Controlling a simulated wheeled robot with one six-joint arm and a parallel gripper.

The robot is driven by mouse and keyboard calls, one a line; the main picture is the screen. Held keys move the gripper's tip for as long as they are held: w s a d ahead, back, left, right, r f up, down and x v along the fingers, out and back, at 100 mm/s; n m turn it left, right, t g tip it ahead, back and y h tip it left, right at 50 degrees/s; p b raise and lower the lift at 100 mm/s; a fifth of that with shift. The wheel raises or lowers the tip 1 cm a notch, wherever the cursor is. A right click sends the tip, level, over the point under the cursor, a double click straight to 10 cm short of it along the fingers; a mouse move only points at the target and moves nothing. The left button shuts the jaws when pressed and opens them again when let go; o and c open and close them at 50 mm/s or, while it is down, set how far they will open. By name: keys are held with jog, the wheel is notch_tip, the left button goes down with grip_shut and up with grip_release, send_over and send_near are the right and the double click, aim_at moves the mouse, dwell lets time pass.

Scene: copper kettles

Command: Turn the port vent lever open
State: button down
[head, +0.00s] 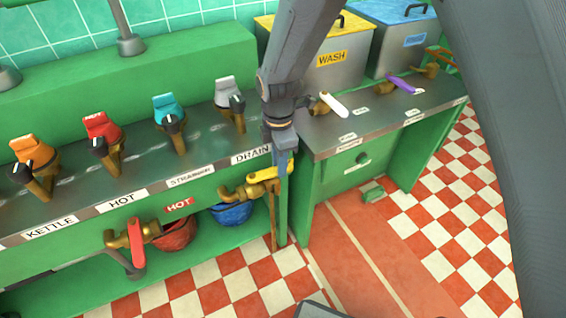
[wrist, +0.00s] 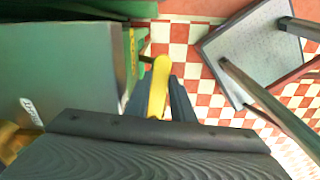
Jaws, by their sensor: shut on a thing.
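A brass valve (head: 236,193) with a yellow lever (head: 262,175) sticks out from the green bench front, below the DRAIN label. The lever points right, roughly level. My gripper (head: 284,166) reaches down from above and is shut on the lever's outer end. In the wrist view the yellow lever (wrist: 159,82) lies between the two dark fingers of my gripper (wrist: 161,103). I cannot read a port vent label on any valve. A white lever (head: 334,105) and a purple lever (head: 401,85) sit on brass valves on the right counter.
A red lever (head: 137,243) on a brass valve is to the left, near a red bowl (head: 176,233). A blue bowl (head: 231,214) sits below the yellow lever's valve. Several coloured knobs line the bench top. The checkered floor (head: 440,215) at right is mostly clear.

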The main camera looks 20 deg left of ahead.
jog(key=shift+s+a, duration=0.1)
jog(key=c, duration=1.5)
grip_release()
jog(key=shift+r, duration=0.1)
notch_tip(320, 180, up, 8)
jog(key=p, duration=0.5)
jog(key=shift+f, duration=0.2)
